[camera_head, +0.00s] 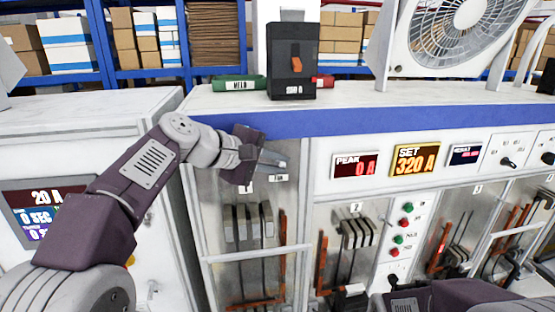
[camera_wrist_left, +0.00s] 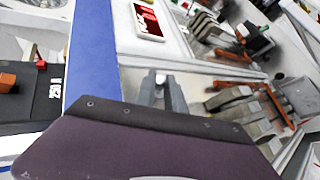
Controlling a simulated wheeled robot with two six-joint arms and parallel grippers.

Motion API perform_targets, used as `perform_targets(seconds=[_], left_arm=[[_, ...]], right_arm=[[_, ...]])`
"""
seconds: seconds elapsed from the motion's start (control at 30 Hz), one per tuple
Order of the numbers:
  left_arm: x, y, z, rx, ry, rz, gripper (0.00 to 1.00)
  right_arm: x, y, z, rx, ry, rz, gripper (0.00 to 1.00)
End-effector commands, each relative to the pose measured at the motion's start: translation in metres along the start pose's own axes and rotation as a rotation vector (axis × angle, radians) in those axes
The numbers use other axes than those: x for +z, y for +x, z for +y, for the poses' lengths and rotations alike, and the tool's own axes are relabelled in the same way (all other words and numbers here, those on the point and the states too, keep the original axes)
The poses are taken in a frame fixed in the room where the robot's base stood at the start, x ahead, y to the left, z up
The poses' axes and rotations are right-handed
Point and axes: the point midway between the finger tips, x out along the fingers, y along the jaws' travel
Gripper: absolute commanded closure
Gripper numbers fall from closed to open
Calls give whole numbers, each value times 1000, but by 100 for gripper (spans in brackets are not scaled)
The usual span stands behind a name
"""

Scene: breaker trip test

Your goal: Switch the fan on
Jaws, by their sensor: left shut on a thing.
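The white fan (camera_head: 450,40) stands on top of the cabinet at the upper right. A small label that seems to read FAN (camera_head: 279,178) is on the cabinet front just under the left fingertips. My left gripper (camera_head: 274,160) is at the cabinet front, below the blue stripe. Its fingers are shut on a small pale switch lever (camera_wrist_left: 160,78), which shows between the fingertips in the left wrist view. The fingers hide most of the switch, so its position cannot be told. My right arm shows at the lower right, with its fingertips out of sight.
A black breaker (camera_head: 291,62) with an orange toggle stands on the cabinet top, beside a green label block (camera_head: 239,83). The red PEAK display (camera_head: 355,165) and orange SET display (camera_head: 415,159) are right of the left gripper. Glazed bays with bars lie below.

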Motion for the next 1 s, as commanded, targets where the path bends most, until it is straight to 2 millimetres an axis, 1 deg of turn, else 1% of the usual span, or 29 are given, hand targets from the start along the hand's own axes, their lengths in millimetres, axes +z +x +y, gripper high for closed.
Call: perform_targets(seconds=[0.3,0.73,0.77,0.8,0.83,1.0], left_arm=[[-2,0,3,-36,-55,-27,100],[-1,0,2,-42,-61,-31,100],[-1,0,2,-42,-61,-32,78],[-1,0,2,-42,-61,-32,67],[-1,0,2,-42,-61,-31,65],[-1,0,2,-42,-60,-31,65]], right_arm=[[0,-2,0,0,0,0,64],[0,-2,0,0,0,0,64],[0,-2,0,0,0,0,64],[0,-2,0,0,0,0,64],[0,-2,0,0,0,0,64],[0,-2,0,0,0,0,64]])
